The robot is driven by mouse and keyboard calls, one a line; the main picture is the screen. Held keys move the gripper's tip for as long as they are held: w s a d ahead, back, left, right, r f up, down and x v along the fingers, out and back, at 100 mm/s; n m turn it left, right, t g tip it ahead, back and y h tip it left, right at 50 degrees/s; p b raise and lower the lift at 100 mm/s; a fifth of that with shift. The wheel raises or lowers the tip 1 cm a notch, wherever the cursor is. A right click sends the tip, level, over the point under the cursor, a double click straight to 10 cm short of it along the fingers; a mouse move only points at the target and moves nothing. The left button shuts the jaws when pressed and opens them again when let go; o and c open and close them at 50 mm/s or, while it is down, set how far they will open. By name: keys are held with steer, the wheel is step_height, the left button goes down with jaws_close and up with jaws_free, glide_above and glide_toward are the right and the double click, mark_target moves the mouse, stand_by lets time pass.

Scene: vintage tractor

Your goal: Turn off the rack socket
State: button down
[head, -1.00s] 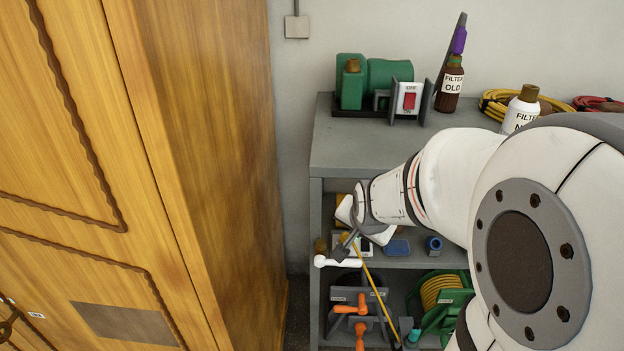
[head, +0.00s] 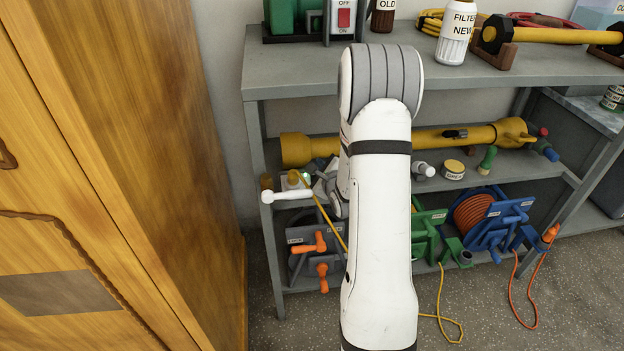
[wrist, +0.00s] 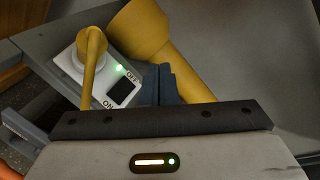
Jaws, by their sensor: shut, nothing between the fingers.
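The rack socket (head: 296,181) is a small white box at the left end of the middle shelf, partly hidden by my arm in the head view. In the wrist view the socket (wrist: 70,56) carries a black rocker switch (wrist: 121,93) between the labels OFF and ON. A green light (wrist: 120,68) glows beside OFF. A yellow plug and cable (wrist: 92,50) sits in it. My gripper (wrist: 160,85) is shut and empty, its tips just right of the switch. I cannot tell whether they touch the socket.
A large yellow tube (head: 450,138) lies along the shelf behind the socket; its flared end (wrist: 140,30) is close to my fingers. A white round-ended rod (head: 287,196) is at the shelf front. The grey top shelf (head: 300,82) overhangs. A wooden cabinet (head: 150,150) stands left.

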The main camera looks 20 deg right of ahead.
steer(key=w+f+b, duration=0.1)
steer(key=f, duration=0.1)
steer(key=w+f+b, duration=0.1)
steer(key=f, duration=0.1)
steer(key=w+d+f+b, duration=0.1)
steer(key=f+b, duration=0.1)
steer(key=shift+w+f, duration=0.1)
steer(key=shift+w, duration=0.05)
steer(key=shift+w+d+f+b, duration=0.1)
steer(key=shift+w+f+b, duration=0.45)
steer(key=shift+f, duration=0.1)
stand_by(1.7)
steer(key=shift+f+b, duration=0.35)
steer(key=shift+b, duration=0.05)
steer(key=shift+w+d+f+b, duration=0.1)
steer(key=shift+w+f+b, duration=0.05)
steer(key=shift+f+b, duration=0.15)
stand_by(0.5)
steer(key=shift+r, duration=0.1)
steer(key=shift+s+r+p, duration=0.35)
steer(key=shift+r, duration=0.25)
